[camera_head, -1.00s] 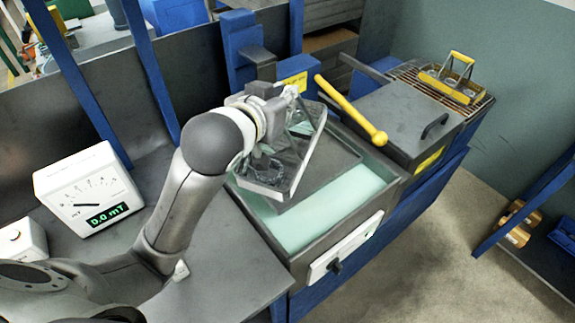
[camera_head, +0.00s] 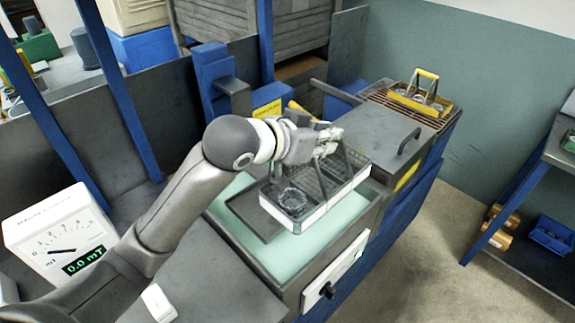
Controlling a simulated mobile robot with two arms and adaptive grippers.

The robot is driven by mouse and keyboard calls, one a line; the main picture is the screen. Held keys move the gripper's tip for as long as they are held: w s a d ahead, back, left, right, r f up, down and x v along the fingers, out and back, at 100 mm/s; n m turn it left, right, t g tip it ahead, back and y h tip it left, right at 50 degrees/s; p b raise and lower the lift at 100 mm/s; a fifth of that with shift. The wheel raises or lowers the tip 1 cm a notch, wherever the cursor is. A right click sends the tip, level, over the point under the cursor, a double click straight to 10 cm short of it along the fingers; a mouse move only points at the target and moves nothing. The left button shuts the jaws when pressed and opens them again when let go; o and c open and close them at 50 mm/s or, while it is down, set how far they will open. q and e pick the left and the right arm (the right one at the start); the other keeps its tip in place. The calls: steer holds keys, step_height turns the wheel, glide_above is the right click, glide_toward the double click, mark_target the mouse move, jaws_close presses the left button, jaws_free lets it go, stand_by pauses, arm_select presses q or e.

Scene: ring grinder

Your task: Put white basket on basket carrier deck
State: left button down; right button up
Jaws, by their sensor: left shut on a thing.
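The white basket (camera_head: 313,214) has a white band and dark mesh sides, with a round ring-like part (camera_head: 292,201) inside. My left gripper (camera_head: 325,146) is shut on the basket's thin handle at its top and hides part of it. The basket looks nearly level above the tank. A dark flat plate (camera_head: 247,212), which looks like the basket carrier deck, lies over the pale green liquid. The basket covers much of it, and I cannot tell whether they touch. My right gripper is not in view.
The tank (camera_head: 290,273) has a raised rim. A dark lid (camera_head: 385,135) with a handle and a grate bearing a yellow-handled rack (camera_head: 420,98) stand beyond it. The yellow lever (camera_head: 296,107) is mostly hidden behind my gripper. A meter (camera_head: 62,243) stands left.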

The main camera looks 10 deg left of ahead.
arm_select(q)
steer(key=w+a+f+p, duration=0.3)
steer(key=w+a+f, duration=0.5)
steer(key=f, duration=0.4)
steer(key=shift+w+a+p, duration=0.15)
steer(key=shift+a+p, duration=0.2)
steer(key=shift+a, duration=0.05)
steer(key=c, duration=1.5)
jaws_free()
steer(key=shift+f, duration=0.15)
steer(key=shift+o, duration=0.4)
